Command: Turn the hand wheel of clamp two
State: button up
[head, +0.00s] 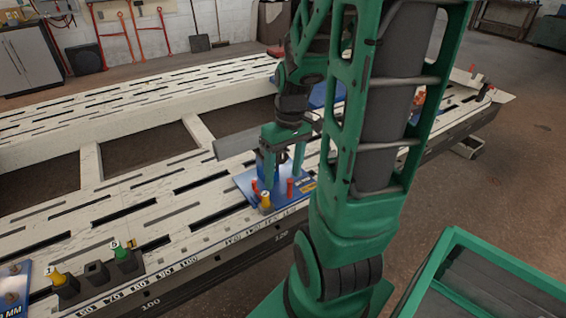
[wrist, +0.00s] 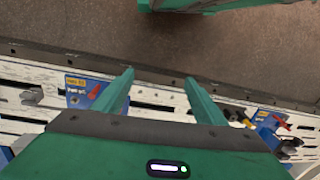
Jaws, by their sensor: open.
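My gripper (head: 284,168) points down over a blue plate (head: 247,184) on the frame bench in the head view. The plate carries red upright pins (head: 290,187) and a yellow-topped piece (head: 265,200). In the wrist view my gripper's two fingers (wrist: 159,77) are spread, with nothing between them. A blue plate (wrist: 76,98) with a yellow label and a red part (wrist: 94,91) is left of the fingers. A blue fixture with a red lever (wrist: 282,122) is at the right. I cannot make out a hand wheel or tell which clamp is number two.
The pale slotted bench (head: 120,215) has open wells. Holders with yellow and green knobs (head: 123,252) stand at its front left. Another blue plate (head: 327,93) is partly behind my arm. A green-edged box (head: 470,255) is at lower right.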

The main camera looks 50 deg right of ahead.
jog(key=w+d+f+n+t+y, duration=0.35)
jog(key=w+f, duration=0.55)
jog(key=f, duration=0.5)
jog(key=m+t+h, duration=0.7)
jog(key=t+h, duration=0.2)
jog(key=t, duration=0.5)
send_near(283, 159)
jog(key=shift+n, duration=0.25)
jog(key=x, duration=0.9)
jog(key=shift+w, duration=0.1)
jog(key=shift+f, duration=0.1)
jog(key=c, duration=1)
